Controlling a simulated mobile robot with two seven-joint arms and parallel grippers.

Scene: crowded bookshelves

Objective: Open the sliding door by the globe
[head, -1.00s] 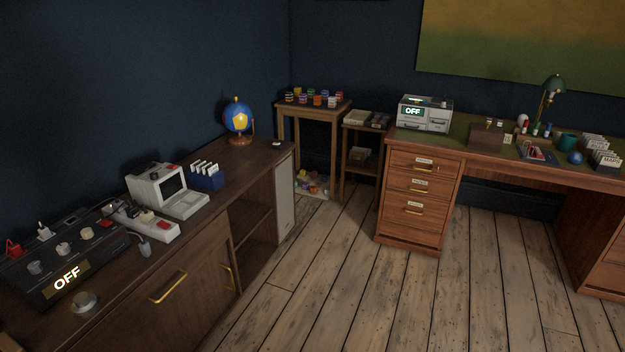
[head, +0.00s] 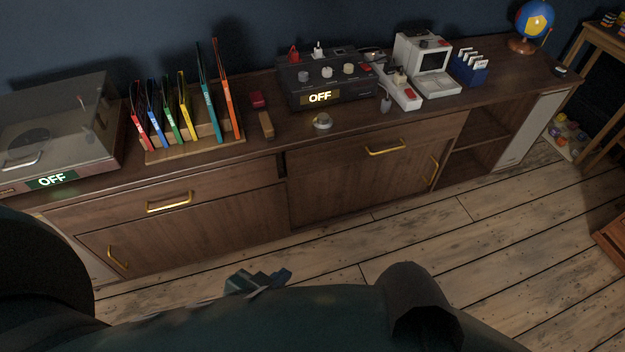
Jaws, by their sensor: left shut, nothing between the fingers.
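The dark wooden sideboard (head: 275,190) runs along the wall. The globe (head: 535,20), blue with yellow and red, stands on its far right end. The lower door nearest the globe (head: 350,190) is a dark wood panel with an upright gold handle (head: 434,170) near its right edge. An open shelf bay (head: 480,145) lies to the right of this panel, below and left of the globe. My left gripper (head: 258,280) is at the bottom centre, in front of the sideboard and well away from that handle. It is shut and empty, partly hidden by my dark body. My right gripper is not seen.
Another lower door (head: 200,235) and drawers with gold handles are on the left. A record player (head: 55,130), upright coloured sleeves, a black control box (head: 330,85) and a small white computer (head: 425,65) crowd the top.

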